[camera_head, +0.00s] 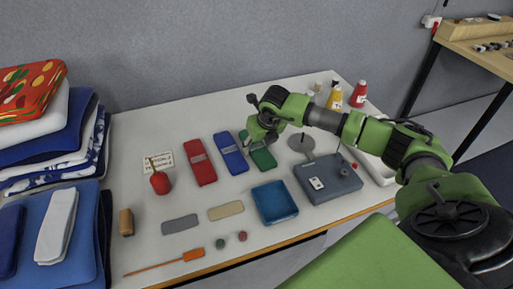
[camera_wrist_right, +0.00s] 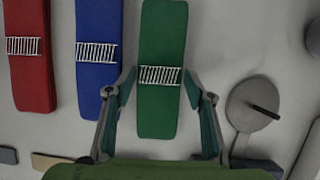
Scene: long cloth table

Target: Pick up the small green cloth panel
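The small green cloth panel (camera_head: 263,157) lies flat on the table, at the right end of a row with a blue panel (camera_head: 230,153) and a red panel (camera_head: 200,162). My right gripper (camera_head: 259,133) is over its far part and hides some of it. In the right wrist view the green panel (camera_wrist_right: 161,112), with a pale ladder-like band, lies between the two spread fingers of my right gripper (camera_wrist_right: 160,82). The fingers are open and apart from its sides. Their height above the table is hard to tell. My left gripper is not in view.
A grey box device (camera_head: 328,178) and a blue tray (camera_head: 275,202) are close by on the near side. A round grey plate with a rod (camera_wrist_right: 250,105) is right of the panel. Bottles (camera_head: 358,94) stand at the back right. Folded cloths (camera_head: 50,150) are stacked left.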

